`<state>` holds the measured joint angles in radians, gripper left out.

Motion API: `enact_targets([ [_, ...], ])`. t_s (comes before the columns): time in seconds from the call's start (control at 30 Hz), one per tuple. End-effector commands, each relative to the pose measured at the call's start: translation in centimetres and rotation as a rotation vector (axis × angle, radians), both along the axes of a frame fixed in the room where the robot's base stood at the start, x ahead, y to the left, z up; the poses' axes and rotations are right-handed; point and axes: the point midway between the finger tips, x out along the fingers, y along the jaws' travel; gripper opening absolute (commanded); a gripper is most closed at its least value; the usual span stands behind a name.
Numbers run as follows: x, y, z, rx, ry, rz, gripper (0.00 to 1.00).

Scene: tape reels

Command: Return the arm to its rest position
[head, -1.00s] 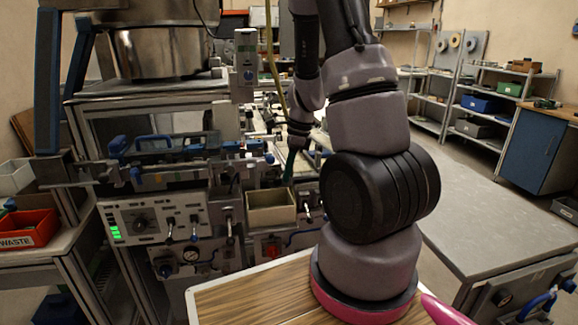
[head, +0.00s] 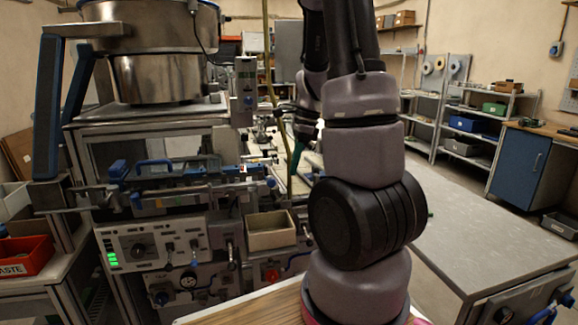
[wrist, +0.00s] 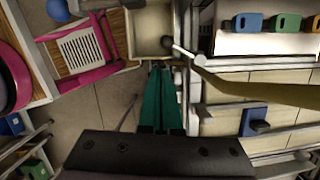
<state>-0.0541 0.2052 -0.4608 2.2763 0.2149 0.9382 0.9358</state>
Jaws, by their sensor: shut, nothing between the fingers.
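My gripper (head: 297,160) shows in the head view as teal fingers beside the machine, above and right of the beige open bin (head: 270,239). In the wrist view my gripper (wrist: 161,72) has its two teal fingers together, with nothing held. The bin (wrist: 151,33) shows there just beyond the fingertips. My grey arm stands bent in the middle of the head view and hides part of the machine and bench behind it.
A machine with a control panel (head: 150,250) and a metal bowl (head: 160,75) fills the left. A yellowish cable (head: 268,60) hangs near my arm and crosses the wrist view's right side. A grey table (head: 470,225) at right has a clear top. A red waste bin (head: 28,256) is far left.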

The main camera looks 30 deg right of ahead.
Motion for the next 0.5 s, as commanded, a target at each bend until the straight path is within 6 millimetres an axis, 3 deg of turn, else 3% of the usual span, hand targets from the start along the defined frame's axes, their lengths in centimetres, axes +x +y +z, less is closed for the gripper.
enact_targets([
  [0.27, 0.0, 0.3, 0.4, 0.002, -0.013, 0.018, 0.00],
  [0.37, -0.2, 1.2, 2.1, 0.003, -0.067, 0.096, 0.00],
  [0.5, -1.1, 3.6, 6.4, -0.014, -0.214, 0.320, 0.00],
])
